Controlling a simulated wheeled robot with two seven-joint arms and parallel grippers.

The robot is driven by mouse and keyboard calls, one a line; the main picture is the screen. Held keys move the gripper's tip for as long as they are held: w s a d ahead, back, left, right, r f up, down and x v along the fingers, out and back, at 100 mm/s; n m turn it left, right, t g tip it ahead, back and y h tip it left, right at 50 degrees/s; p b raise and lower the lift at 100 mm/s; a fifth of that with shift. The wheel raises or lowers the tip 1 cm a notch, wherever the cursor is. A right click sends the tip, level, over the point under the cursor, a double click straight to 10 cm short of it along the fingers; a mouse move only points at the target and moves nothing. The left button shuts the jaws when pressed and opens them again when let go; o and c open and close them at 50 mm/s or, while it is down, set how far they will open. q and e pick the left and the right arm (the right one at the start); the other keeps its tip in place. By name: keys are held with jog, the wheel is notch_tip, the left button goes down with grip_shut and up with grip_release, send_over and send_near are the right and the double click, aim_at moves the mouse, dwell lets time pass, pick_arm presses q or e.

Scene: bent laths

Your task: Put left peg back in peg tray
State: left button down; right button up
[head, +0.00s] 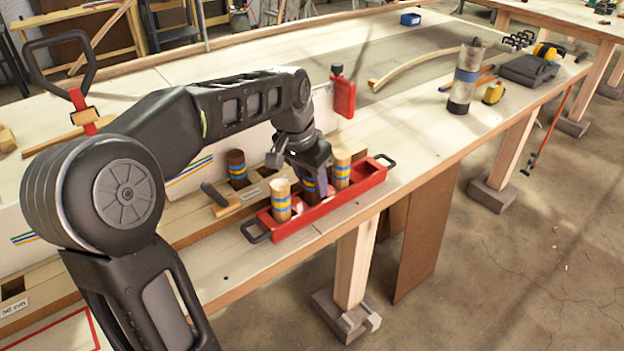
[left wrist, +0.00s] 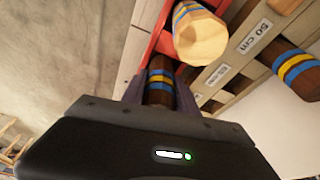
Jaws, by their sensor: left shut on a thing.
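The red peg tray (head: 318,213) with black end handles lies along the table's front edge. Two pale pegs with blue and yellow bands, a left one (head: 281,203) and a right one (head: 341,170), stand in it. My left gripper (head: 314,182) is over the tray's middle, between them, shut on a dark brown banded peg (head: 309,189). This held peg (left wrist: 160,84) also shows between the fingers in the left wrist view. Its lower end is hidden, so I cannot tell whether it is seated. Another dark banded peg (head: 237,166) stands in the wooden rail behind. My right gripper is not in view.
The wooden rail (head: 205,232) with square holes and a "50 cm" label runs behind the tray. A wooden-handled tool (head: 226,206) lies on it. A red flask-like object (head: 343,95) stands behind. A bottle (head: 465,78) and a curved lath (head: 420,66) are farther right.

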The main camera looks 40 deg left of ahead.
pick_arm(q)
jog(key=shift+f, duration=0.4)
jog(key=c, duration=0.9)
grip_release()
jog(key=shift+o, duration=0.2)
jog(key=shift+r, duration=0.15)
notch_tip(320, 180, up, 9)
jog(key=p, duration=0.7)
